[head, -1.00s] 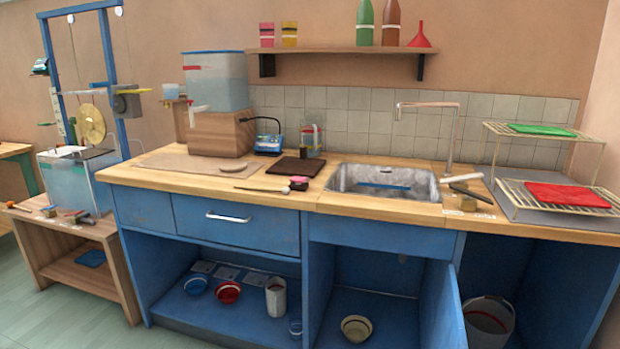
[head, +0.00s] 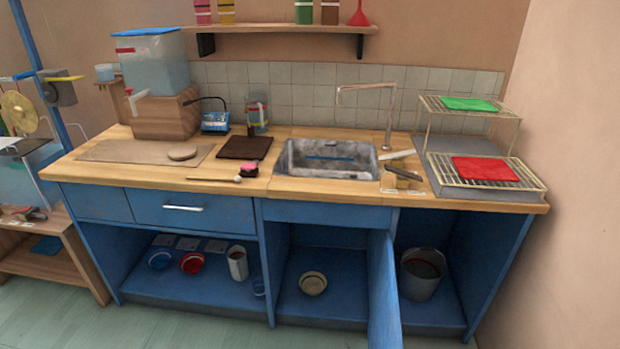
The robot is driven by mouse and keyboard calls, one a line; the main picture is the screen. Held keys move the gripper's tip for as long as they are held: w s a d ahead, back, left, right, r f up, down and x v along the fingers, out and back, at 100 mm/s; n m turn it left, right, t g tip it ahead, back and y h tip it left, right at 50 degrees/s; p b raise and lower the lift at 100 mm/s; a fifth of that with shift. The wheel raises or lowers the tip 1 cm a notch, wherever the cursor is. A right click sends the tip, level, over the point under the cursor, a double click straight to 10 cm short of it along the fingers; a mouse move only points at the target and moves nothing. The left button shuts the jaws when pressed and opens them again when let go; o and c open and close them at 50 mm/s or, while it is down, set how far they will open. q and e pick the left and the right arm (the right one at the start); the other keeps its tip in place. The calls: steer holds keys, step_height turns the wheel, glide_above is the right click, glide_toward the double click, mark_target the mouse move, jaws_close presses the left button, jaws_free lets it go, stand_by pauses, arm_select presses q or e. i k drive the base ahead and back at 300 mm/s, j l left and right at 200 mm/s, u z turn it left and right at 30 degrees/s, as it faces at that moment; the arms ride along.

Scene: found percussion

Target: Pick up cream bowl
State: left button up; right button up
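The cream bowl (head: 312,284) sits on the floor of the blue compartment under the sink, in the lower middle of the head view. It is small and round, with a darker inside, and its opening faces up. The compartment is open at the front. Neither of my grippers shows in the head view, so I cannot see whether they hold anything.
An open blue door (head: 383,290) juts forward right of the bowl. A grey bucket (head: 422,275) stands in the right bay. A blue bowl (head: 159,260), a red bowl (head: 192,263) and a white container (head: 238,263) stand in the left bay. The floor in front is clear.

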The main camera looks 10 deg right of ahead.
mark_target(313, 283)
steer(key=l, duration=0.85)
steer(key=i+l, duration=0.1)
steer(key=l, duration=0.8)
steer(key=i+j, duration=0.15)
steer(key=j, duration=0.2)
steer(key=i+j+z, duration=0.15)
steer(key=j, duration=0.2)
steer(key=i+j, duration=0.1)
steer(key=j, duration=0.25)
steer(key=i+j+z, duration=0.1)
steer(key=j, duration=0.25)
